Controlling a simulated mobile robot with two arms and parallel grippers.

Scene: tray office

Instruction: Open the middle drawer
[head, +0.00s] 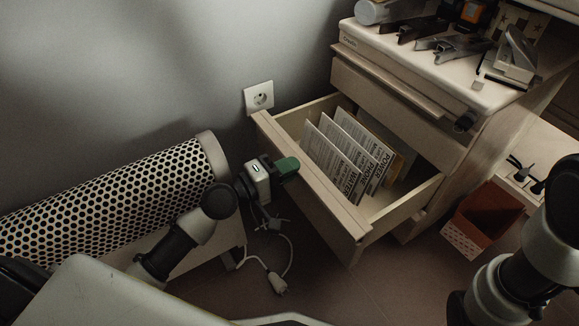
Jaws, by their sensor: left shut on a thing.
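The pale cabinet (472,152) stands at the right of the head view. The drawer below its top one, which I take for the middle drawer (330,205), is pulled well out and holds several upright printed folders (350,158). My left gripper (287,168) is at the upper edge of this drawer's front, left of its middle, and is shut on it. The green fingers hide the exact contact. The top drawer (392,92) appears nearly closed. My right arm shows at the lower right, but its gripper is out of view.
A perforated cylinder (115,200) lies left of the drawer. A wall socket (260,97) is behind it, and a loose cable with plug (277,282) lies on the floor. A red-brown bin (485,218) stands right of the cabinet. Staplers and tools (450,47) cover the cabinet top.

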